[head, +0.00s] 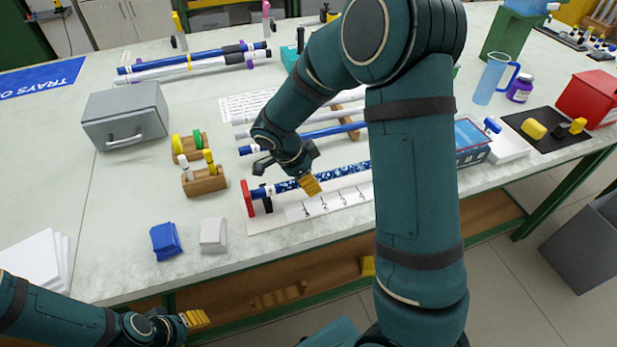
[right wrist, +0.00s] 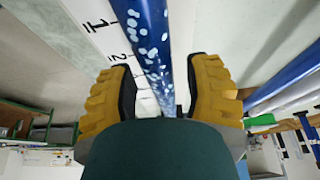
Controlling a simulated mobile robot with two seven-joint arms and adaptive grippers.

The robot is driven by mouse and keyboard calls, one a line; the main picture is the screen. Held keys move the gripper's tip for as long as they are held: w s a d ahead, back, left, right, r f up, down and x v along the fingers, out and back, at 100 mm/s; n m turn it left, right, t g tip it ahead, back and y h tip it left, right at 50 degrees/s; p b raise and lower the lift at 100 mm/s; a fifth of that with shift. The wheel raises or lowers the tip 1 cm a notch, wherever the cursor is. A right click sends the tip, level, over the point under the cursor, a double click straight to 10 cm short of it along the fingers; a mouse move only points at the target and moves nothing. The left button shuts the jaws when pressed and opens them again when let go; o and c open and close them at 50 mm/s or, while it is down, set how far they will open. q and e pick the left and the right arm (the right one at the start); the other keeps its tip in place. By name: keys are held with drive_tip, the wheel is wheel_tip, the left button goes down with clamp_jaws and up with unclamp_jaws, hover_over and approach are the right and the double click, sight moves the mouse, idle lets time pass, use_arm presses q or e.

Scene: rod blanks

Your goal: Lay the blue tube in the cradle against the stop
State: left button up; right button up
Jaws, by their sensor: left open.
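A blue tube with white speckles (head: 347,174) lies along the cradle, above a numbered white strip (head: 325,204). Its left end is close to the red stop (head: 248,198); I cannot tell whether they touch. A black cradle support (head: 267,204) shows beneath that end. My right gripper (head: 309,184) is at the tube. In the right wrist view its yellow fingers are apart, one on each side of the speckled tube (right wrist: 150,40), with gaps showing. My left gripper (head: 198,318) is open and empty at the lower left, off the table's front edge.
Behind the cradle, a rack holds a plain blue tube (head: 325,133) and white ones. My right arm hides the table's middle.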

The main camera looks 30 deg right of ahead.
drive_tip(key=v, duration=1.2)
